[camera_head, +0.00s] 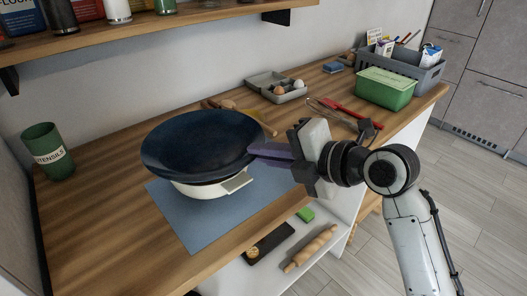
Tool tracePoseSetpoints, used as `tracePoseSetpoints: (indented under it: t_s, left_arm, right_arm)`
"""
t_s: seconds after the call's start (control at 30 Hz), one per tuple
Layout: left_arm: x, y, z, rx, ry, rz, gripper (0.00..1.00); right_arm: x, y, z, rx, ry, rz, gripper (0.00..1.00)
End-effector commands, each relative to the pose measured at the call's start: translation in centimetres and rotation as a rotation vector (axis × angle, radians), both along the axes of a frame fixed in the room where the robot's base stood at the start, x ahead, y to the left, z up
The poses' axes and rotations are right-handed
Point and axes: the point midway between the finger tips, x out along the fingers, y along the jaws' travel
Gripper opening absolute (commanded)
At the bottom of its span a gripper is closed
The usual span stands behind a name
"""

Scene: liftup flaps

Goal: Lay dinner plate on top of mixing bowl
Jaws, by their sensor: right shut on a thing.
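The dinner plate (202,139) is wide, round and dark blue. It sits over the mixing bowl (206,189), which is white with a handle or spout at its front right. The plate hides most of the bowl, so I cannot tell whether the two touch. My right gripper (262,153) reaches in from the right and is shut on the plate's right rim. My left gripper is not in view.
A blue mat (214,224) lies under the bowl on the wooden counter (120,240). A green utensils can (48,150) stands at left. An egg carton (277,88), green box (385,90) and grey basket (430,77) stand farther back. A shelf (150,22) overhangs the back.

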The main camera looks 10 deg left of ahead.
Motion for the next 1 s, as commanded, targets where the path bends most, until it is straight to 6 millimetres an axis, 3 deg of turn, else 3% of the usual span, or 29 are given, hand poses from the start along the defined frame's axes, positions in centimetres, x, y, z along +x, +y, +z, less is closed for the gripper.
tracePoseSetpoints:
  t_s: [0.33, 0.47, 0.77, 0.93, 1.0]
  left_arm:
    - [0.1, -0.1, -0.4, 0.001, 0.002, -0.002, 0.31]
    - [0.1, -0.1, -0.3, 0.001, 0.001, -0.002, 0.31]
    - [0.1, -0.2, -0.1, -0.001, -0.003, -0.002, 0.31]
    - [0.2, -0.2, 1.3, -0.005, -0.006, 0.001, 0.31]
    - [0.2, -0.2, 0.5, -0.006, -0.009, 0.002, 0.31]
  right_arm:
    - [0.0, 0.0, -0.4, 0.007, -0.006, -0.001, 0.00]
    - [0.0, 0.0, -0.7, 0.000, 0.000, -0.001, 0.24]
    - [0.0, 0.0, -0.6, 0.000, 0.000, 0.000, 0.24]
    - [0.0, 0.1, 1.2, 0.005, 0.002, 0.000, 0.24]
    - [-0.5, -1.4, 1.0, -0.001, -0.006, -0.004, 0.24]
